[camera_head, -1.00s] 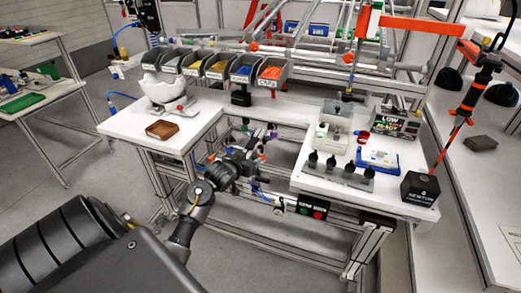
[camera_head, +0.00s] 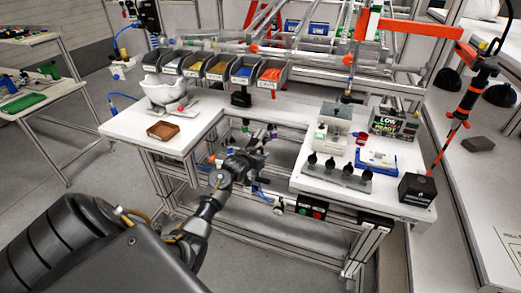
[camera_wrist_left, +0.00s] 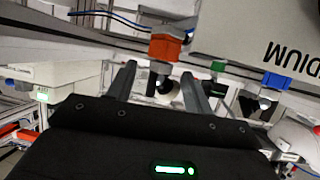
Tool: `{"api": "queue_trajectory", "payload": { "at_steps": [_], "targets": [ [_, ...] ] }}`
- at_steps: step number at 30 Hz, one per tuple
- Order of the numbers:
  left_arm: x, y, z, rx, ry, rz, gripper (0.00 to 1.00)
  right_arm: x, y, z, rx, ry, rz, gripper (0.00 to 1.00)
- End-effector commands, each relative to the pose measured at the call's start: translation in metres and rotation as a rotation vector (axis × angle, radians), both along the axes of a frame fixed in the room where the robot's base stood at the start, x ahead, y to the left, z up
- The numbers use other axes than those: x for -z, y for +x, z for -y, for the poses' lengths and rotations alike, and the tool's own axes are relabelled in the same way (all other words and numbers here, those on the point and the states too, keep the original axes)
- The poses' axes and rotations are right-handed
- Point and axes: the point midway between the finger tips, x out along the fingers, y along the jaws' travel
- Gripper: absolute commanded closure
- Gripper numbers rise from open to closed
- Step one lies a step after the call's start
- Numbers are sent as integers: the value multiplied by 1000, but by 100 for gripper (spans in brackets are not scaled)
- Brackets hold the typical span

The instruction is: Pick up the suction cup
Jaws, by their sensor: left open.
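My left gripper (camera_head: 258,150) is in the gap between the two white worktops, by a rail with small coloured fittings. In the left wrist view its two dark fingers (camera_wrist_left: 158,72) are apart, with nothing held between them. An orange fitting with a dark lower end (camera_wrist_left: 165,47) hangs just beyond and between the fingertips. A green fitting (camera_wrist_left: 218,66) and a blue fitting (camera_wrist_left: 275,80) hang to its right. I cannot tell for sure which of these is the suction cup. My right gripper is not in view.
The left worktop (camera_head: 130,125) holds a white helmet shell (camera_head: 165,91) and a brown block (camera_head: 162,131). Coloured bins (camera_head: 217,68) stand behind.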

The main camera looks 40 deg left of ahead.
Motion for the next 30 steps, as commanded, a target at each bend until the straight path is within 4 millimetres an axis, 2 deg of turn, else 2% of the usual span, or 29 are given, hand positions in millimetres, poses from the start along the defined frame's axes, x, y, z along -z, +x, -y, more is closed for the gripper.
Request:
{"api": "queue_trajectory", "payload": {
  "at_steps": [6,14,24,30],
  "targets": [
    [7,16,-3,0,1,-1,49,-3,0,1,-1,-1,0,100],
    [8,17,-4,0,1,0,49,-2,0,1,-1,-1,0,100],
    [8,17,-4,0,1,0,93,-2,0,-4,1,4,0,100],
    [7,17,-5,-1,1,1,96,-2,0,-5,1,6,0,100]
  ]
}}
